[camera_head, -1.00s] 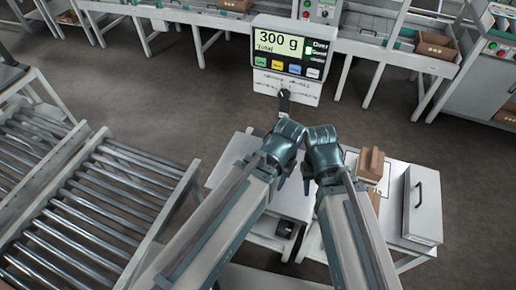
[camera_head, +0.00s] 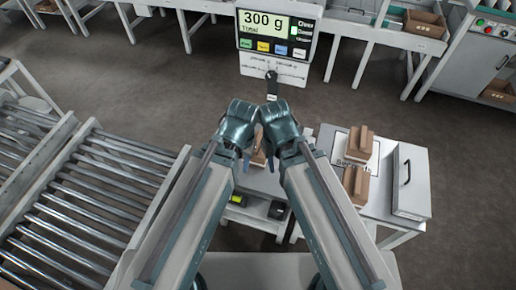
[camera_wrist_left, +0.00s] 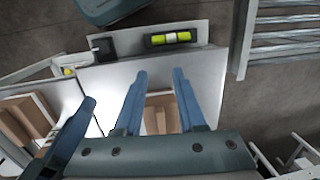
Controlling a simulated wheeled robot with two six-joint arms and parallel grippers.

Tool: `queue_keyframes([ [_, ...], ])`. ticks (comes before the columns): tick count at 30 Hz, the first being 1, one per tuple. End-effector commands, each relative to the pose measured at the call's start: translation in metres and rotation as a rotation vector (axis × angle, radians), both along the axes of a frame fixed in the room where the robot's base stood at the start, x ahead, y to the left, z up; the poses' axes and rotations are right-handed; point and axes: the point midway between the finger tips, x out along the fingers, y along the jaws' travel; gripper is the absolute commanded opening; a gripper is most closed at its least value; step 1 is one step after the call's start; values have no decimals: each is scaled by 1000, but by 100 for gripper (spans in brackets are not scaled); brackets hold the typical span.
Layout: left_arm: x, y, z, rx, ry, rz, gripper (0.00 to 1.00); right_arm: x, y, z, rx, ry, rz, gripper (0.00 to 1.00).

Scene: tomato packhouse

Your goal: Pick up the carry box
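A brown cardboard box (camera_head: 258,158) sits on the light table between my two arms, mostly hidden by them in the head view. In the head view my left gripper (camera_head: 244,162) and my right gripper (camera_head: 273,162) point down close together over the table. The right fingers are mostly hidden. I cannot tell which box is the carry box.
A scale display (camera_head: 276,36) reads 300 g. A roller conveyor (camera_head: 85,205) lies left. Open floor lies beyond the tables.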

Motion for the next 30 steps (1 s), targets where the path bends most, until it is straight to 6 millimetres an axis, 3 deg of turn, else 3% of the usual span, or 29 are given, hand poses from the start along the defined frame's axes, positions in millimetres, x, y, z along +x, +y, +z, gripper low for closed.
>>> queue_keyframes([
  [7, 0, 0, 0, 0, 0, 0, 40, 0, 0, 0, 0, 0, 0, 39],
  [10, 5, -2, 2, -10, -16, 0, 56, 0, 0, 2, 0, 0, 0, 39],
  [11, 11, -4, 3, -20, -32, -1, 60, 0, 0, 4, 0, 0, 0, 39],
  [18, 88, -34, 27, -174, -292, -5, 60, 0, 0, 20, 0, 0, 0, 39],
  [21, 107, -41, 35, -215, -366, -3, 60, 0, 0, 22, 0, 0, 0, 39],
  [30, 117, -45, 33, -234, -400, -3, 60, 0, 0, 17, 0, 0, 0, 39],
])
